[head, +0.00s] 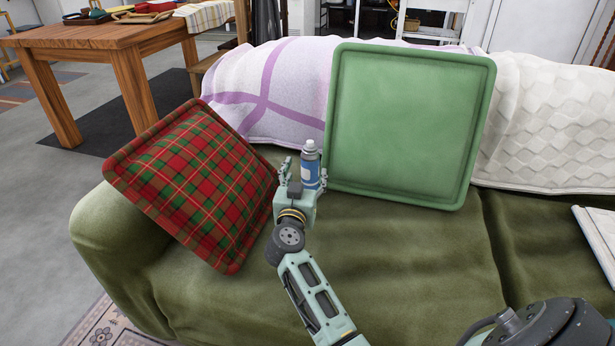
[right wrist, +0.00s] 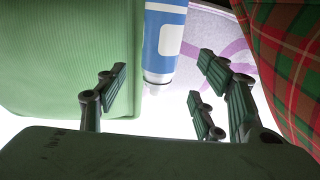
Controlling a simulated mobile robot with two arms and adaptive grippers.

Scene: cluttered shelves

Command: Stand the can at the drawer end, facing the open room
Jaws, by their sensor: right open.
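The can (head: 310,167) is a blue and white spray can with a grey top. It stands upright on the green sofa between the plaid cushion and the green cushion. My right gripper (head: 303,177) is open in front of it and hides its lower part in the head view. In the right wrist view, which looks upside down, the can (right wrist: 163,45) shows in the gap between the spread fingers (right wrist: 160,95), with no finger visibly touching it. No drawer is clear in these frames. My left gripper is not in view.
A red plaid cushion (head: 195,185) leans close on the left, and a green cushion (head: 408,125) stands close on the right. A purple-striped blanket (head: 265,90) covers the backrest behind. A wooden table (head: 100,38) stands at back left.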

